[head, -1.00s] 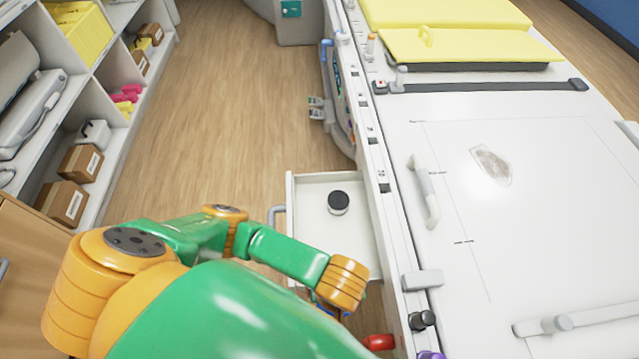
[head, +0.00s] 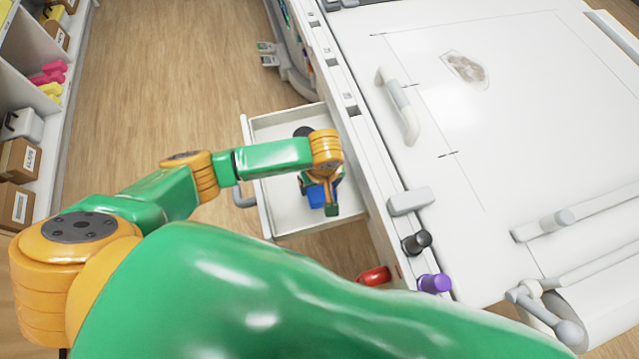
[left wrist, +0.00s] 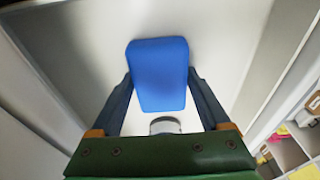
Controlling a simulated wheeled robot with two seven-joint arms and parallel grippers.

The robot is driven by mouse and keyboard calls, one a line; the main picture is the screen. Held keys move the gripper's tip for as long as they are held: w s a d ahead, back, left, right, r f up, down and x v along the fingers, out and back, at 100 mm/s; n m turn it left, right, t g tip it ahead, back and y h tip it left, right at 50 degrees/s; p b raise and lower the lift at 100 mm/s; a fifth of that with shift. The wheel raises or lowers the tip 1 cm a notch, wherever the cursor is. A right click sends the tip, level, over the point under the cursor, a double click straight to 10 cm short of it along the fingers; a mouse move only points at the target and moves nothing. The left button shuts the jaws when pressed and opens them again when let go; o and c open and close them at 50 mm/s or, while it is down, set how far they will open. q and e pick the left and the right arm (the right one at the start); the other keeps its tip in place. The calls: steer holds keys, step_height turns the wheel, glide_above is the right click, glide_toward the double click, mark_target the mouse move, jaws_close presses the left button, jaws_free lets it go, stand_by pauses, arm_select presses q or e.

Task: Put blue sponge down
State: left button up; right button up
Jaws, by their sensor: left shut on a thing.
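The blue sponge (left wrist: 160,75) is between the fingers of my left gripper (left wrist: 160,95) in the left wrist view, and the gripper is shut on it. In the head view the left gripper (head: 322,190) is over the open white drawer (head: 335,220), with the blue sponge (head: 316,196) partly hidden below the wrist. I cannot tell whether the sponge touches the drawer floor. A black-topped round container (head: 303,132) stands in the drawer behind my arm, mostly hidden. My right gripper is not in view.
Black (head: 416,242), purple (head: 434,284) and red (head: 374,276) knobs sit near the table edge. Shelves with boxes (head: 18,165) stand at left.

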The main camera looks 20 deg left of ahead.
mark_target(322, 194)
arm_select(q)
steer(key=o, duration=1.3)
steer(key=shift+f, duration=0.1)
step_height(322, 194, up, 12)
steer(key=s+d+p, duration=0.1)
steer(key=p, duration=0.1)
steer(key=shift+s+p, duration=0.3)
steer(key=shift+p, duration=0.05)
